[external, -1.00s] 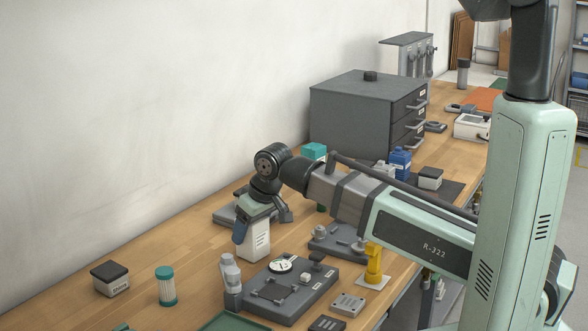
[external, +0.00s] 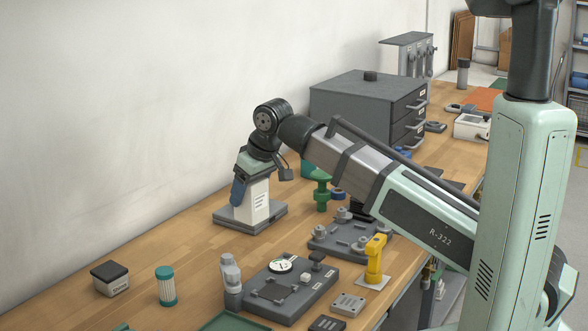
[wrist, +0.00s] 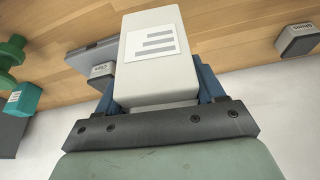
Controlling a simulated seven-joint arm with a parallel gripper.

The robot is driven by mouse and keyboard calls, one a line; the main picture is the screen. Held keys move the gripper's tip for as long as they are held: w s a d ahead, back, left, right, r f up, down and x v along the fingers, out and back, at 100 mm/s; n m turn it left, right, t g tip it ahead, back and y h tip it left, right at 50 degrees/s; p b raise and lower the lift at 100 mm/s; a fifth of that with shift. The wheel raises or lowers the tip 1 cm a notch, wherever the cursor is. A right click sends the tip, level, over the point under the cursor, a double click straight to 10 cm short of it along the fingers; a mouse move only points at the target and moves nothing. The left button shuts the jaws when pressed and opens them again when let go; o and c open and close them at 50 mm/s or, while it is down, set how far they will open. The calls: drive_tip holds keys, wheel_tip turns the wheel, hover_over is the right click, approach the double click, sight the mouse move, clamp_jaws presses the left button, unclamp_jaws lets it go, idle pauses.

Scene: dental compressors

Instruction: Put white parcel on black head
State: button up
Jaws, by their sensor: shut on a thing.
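The white parcel (external: 257,203) is an upright white box with a printed label. It also shows large in the wrist view (wrist: 150,70). My gripper (external: 252,180) is shut on its upper part, with blue fingers on both sides. In the external view the parcel stands in front of or over a dark grey flat block (external: 224,217); I cannot tell whether they touch. The flat block shows beside the parcel in the wrist view (wrist: 88,56). I cannot tell which dark thing is the black head; a white block with a black top (external: 110,279) stands at the front left.
A teal-capped cylinder (external: 166,286), a grey bottle (external: 232,282) and a grey fixture with a dial (external: 290,292) stand nearer the camera. A green knobbed post (external: 321,190) stands right of the parcel. A grey drawer cabinet (external: 355,115) is behind. Bare wood lies at left.

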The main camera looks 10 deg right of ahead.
drive_tip(key=w+d+r+m+h, duration=0.1)
drive_tip(key=w+d+r+m, duration=0.3)
drive_tip(key=d, duration=0.7)
drive_tip(key=w+d+r+t, duration=0.1)
drive_tip(key=w+d, duration=0.6)
drive_tip(key=d, duration=0.4)
drive_tip(key=w+d+r+m+h, duration=0.1)
drive_tip(key=w+d+r+m, duration=0.3)
drive_tip(key=d, duration=0.8)
drive_tip(key=shift+s+a+f+n+y, duration=0.15)
drive_tip(key=shift+f+n, duration=0.7)
drive_tip(key=shift+f, duration=1)
drive_tip(key=shift+s+a+f+n+y, duration=0.15)
drive_tip(key=shift+f+n, duration=0.65)
drive_tip(key=shift+f, duration=1)
drive_tip(key=shift+s+a+f+n+y, duration=0.15)
drive_tip(key=shift+f+n, duration=0.7)
drive_tip(key=shift+f, duration=1)
drive_tip(key=shift+d+f+g, duration=0.1)
drive_tip(key=shift+f+g, duration=0.05)
drive_tip(key=shift+g, duration=0.15)
drive_tip(key=o, duration=1.1)
drive_tip(key=shift+o, duration=0.2)
drive_tip(key=v, duration=1.2)
drive_tip(key=shift+s, duration=0.15)
